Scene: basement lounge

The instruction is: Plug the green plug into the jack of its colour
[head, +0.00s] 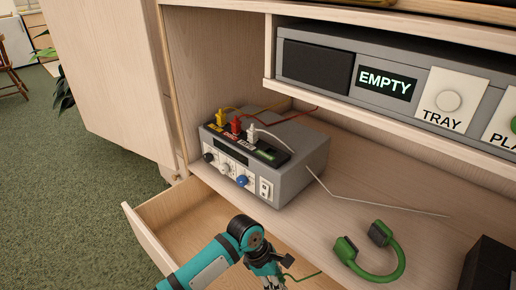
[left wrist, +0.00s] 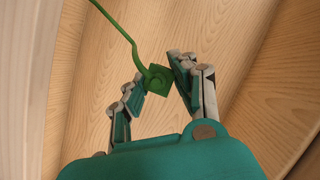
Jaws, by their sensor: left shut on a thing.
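The green plug (left wrist: 158,78) is between the fingertips of my left gripper (left wrist: 160,82) in the left wrist view, its green cable running up and left. In the head view my left gripper (head: 272,270) is low, at the open drawer and in front of the shelf. The grey box (head: 302,176) with the jacks stands on the shelf, up and left of the gripper. A yellow plug (head: 221,117), a red plug (head: 236,125) and a white plug (head: 251,133) stand in its top. A green label (head: 265,154) marks the spot at the right of the row, with no plug visible there. My right gripper is not in view.
The open drawer (head: 150,240) juts out below the shelf. Green headphones (head: 385,273) lie on the shelf at the right, near a dark box (head: 490,265). A pale thin cable (head: 385,207) crosses the shelf. A grey player (head: 345,65) sits on the shelf above.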

